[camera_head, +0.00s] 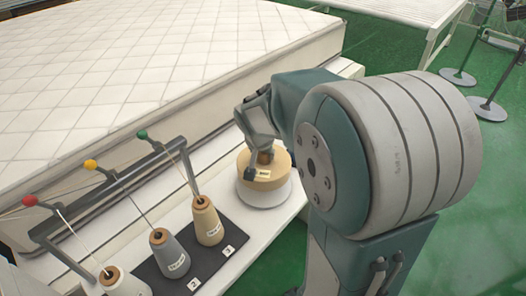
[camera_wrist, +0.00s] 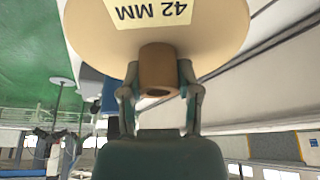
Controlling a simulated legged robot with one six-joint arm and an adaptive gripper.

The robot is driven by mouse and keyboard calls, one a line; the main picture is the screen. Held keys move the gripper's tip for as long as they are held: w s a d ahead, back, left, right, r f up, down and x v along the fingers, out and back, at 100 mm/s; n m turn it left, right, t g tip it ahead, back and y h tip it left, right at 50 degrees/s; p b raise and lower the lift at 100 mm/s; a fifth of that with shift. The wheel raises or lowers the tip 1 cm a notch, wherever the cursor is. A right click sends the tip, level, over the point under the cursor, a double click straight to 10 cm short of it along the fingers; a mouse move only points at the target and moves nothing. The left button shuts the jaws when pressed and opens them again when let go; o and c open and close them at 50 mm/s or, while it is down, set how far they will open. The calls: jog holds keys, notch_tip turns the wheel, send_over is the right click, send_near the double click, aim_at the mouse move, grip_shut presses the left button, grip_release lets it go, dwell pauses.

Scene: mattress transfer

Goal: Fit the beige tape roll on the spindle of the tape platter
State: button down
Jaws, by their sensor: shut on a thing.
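The beige tape roll (camera_head: 275,181) is a thick disc with a brown core standing up from it. Its face, with a "42 MM" label, fills the top of the wrist view (camera_wrist: 90,30). My gripper (camera_head: 258,160) is shut on the brown core (camera_wrist: 158,66), with one finger on each side of it in the wrist view (camera_wrist: 158,88). The roll is level over the round white tape platter (camera_head: 264,200) and covers most of it. I cannot tell whether they touch. The spindle is hidden under the roll.
Several thread cones stand on a dark mat (camera_head: 222,252) left of the platter, including a cream cone (camera_head: 206,220) and a grey cone (camera_head: 169,252). A dark thread rack (camera_head: 105,190) stands behind them. A quilted mattress (camera_head: 150,70) lies behind the white bench.

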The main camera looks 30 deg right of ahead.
aim_at(263, 168)
jog(key=shift+f, duration=2.95)
jog(key=shift+c, duration=1.2)
grip_release()
jog(key=shift+r, duration=0.1)
jog(key=v, duration=1.1)
jog(key=shift+s+a+r, duration=0.1)
jog(key=shift+a+r, duration=0.1)
jog(key=shift+r, duration=0.05)
